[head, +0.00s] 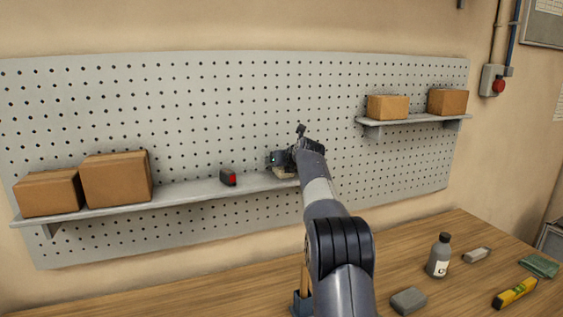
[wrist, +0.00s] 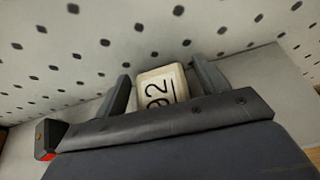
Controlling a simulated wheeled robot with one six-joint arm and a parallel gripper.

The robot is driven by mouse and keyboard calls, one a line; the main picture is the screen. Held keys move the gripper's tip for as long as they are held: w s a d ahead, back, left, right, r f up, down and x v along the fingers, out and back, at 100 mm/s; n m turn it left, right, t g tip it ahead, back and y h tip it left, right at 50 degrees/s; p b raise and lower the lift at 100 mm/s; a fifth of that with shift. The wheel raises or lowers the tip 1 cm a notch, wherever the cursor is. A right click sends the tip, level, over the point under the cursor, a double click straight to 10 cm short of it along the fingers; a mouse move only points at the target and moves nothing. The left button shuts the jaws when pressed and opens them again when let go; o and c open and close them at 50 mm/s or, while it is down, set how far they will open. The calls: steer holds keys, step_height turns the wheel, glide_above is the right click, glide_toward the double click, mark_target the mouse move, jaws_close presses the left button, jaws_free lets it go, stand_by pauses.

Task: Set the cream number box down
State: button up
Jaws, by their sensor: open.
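The cream number box (wrist: 158,88) shows the figures "92" in the wrist view. It is between the two fingers of my gripper (wrist: 164,80), which is open. A narrow gap shows on the right side of the box; on the left the finger is close, and I cannot tell whether it touches. In the head view my gripper (head: 283,158) is over the right end of the long lower shelf (head: 197,191). A little of the cream box (head: 284,173) shows under it, at shelf level; my arm hides the rest.
A small black and red object (head: 228,177) stands on the shelf left of my gripper, also in the wrist view (wrist: 46,140). Two cardboard boxes (head: 115,180) fill the shelf's left end. A bottle (head: 439,256) and a yellow level (head: 515,293) are on the bench.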

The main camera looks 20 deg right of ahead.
steer(key=shift+r, duration=0.15)
steer(key=b+v, duration=0.3)
steer(key=v, duration=0.9)
steer(key=shift+b, duration=0.35)
